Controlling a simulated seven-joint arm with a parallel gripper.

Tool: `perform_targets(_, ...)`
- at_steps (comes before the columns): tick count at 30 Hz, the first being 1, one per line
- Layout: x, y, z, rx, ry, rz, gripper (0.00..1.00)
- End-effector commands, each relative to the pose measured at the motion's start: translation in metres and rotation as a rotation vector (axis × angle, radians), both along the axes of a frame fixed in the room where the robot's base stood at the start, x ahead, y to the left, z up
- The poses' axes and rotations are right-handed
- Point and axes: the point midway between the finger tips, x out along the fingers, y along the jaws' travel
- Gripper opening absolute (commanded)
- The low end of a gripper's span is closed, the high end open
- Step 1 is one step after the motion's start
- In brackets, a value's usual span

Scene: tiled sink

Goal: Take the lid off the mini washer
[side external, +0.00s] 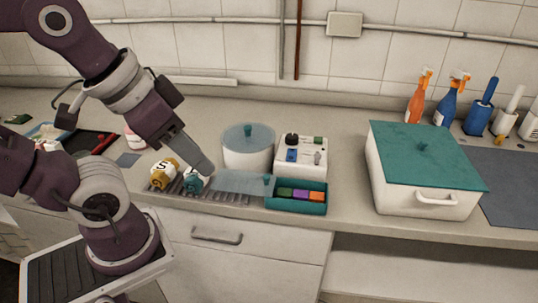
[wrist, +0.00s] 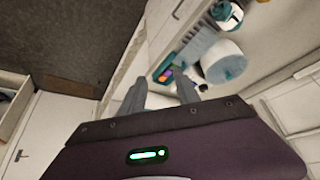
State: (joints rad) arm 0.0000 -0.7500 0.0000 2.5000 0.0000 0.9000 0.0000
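The mini washer is a white round tub (side external: 247,158) beside a white control box (side external: 300,156) at the back middle of the counter. Its translucent blue-grey lid (side external: 240,138) with a small teal knob sits on top of the tub. My gripper (side external: 207,168) is left of the tub in the side view, apart from the lid. In the wrist view my gripper (wrist: 164,92) has its two fingers spread with nothing between them. A white and teal round thing (wrist: 222,63) beyond the fingers appears to be the washer.
A teal tray (side external: 296,207) with colored blocks stands in front of the control box, next to a clear panel (side external: 238,182). A white box with a teal cover (side external: 425,165) and several bottles are on the right.

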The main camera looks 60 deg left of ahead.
Motion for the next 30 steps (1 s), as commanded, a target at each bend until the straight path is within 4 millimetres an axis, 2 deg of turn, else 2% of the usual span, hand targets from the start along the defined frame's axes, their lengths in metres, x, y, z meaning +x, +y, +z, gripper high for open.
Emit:
perform_targets(9, 0.003, 0.001, 0.002, -0.004, 0.006, 0.014, 0.39)
perform_targets(11, 0.016, 0.006, 0.009, -0.02, 0.032, 0.063, 0.39)
perform_targets(13, 0.046, 0.018, 0.02, -0.056, 0.088, 0.18, 0.39)
perform_targets(14, 0.063, 0.027, 0.023, -0.077, 0.119, 0.246, 0.39)
perform_targets(15, 0.089, 0.043, 0.026, -0.105, 0.161, 0.344, 0.39)
perform_targets(17, 0.125, 0.071, 0.024, -0.146, 0.223, 0.495, 0.39)
perform_targets(18, 0.148, 0.092, 0.018, -0.171, 0.262, 0.593, 0.39)
perform_targets(21, 0.191, 0.145, -0.006, -0.221, 0.344, 0.812, 0.39)
perform_targets(25, 0.218, 0.196, -0.041, -0.257, 0.415, 1.002, 0.39)
perform_targets(27, 0.224, 0.21, -0.052, -0.266, 0.433, 1.054, 0.39)
perform_targets(30, 0.226, 0.218, -0.063, -0.271, 0.444, 1.082, 0.39)
